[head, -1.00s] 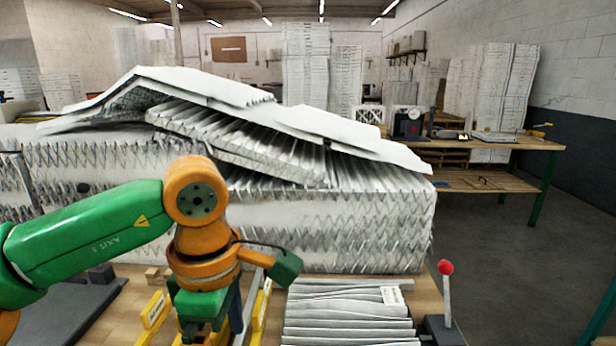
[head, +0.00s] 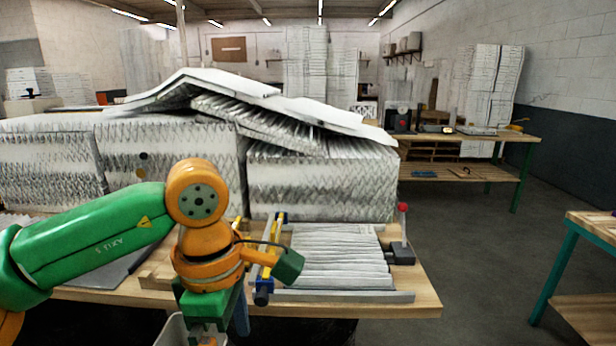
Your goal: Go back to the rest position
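My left arm, green with orange joints, comes in from the left and bends down in front of the workbench. My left gripper (head: 205,322) is at the lower end of this arm, at the bottom edge of the view. Its fingers are cut off or hidden there, so I cannot tell whether it is open or shut, or whether it holds anything. My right arm and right gripper are not in view.
The wooden workbench (head: 420,298) carries a stack of pleated filters (head: 335,260), a blue-and-yellow fixture (head: 270,245) and a red-knobbed lever (head: 402,225). Large filter blocks (head: 320,185) stand behind. Another bench (head: 595,225) is at the right, with clear floor between.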

